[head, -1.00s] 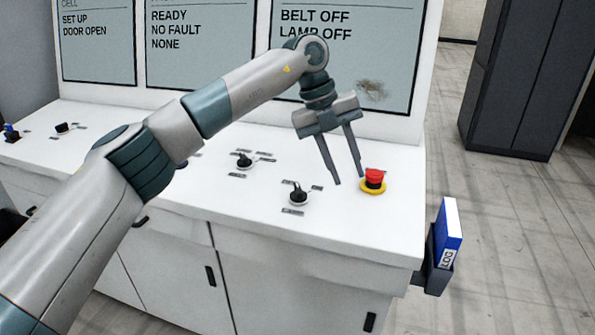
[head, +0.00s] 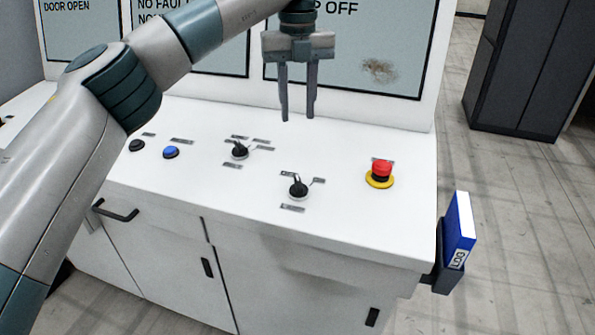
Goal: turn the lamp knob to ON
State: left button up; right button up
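Two black rotary knobs stand on the white sloped console top, one at centre left (head: 239,150) and one nearer the front (head: 298,188). Small labels surround each, too small to read, so I cannot tell which is the lamp knob. My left gripper (head: 298,118) points down above and behind the front knob, apart from it. Its two fingers are parallel with a gap between them, and nothing is held. The screen (head: 345,50) behind shows text ending in "OFF", partly hidden by my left arm. My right gripper is not in view.
A red emergency button (head: 382,168) on a yellow base sits to the right of the front knob. A blue button (head: 171,152) and a black button (head: 137,146) lie to the left. A blue log binder (head: 461,228) stands in a holder at the console's right side.

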aim_at(298, 178)
pick_arm(q)
notch_tip(298, 178, down, 16)
jog(key=p, duration=0.6)
jog(key=shift+s+r, duration=0.1)
jog(key=shift+r, duration=0.05)
jog(key=shift+f, duration=0.65)
jog(key=shift+c, duration=0.3)
grip_shut()
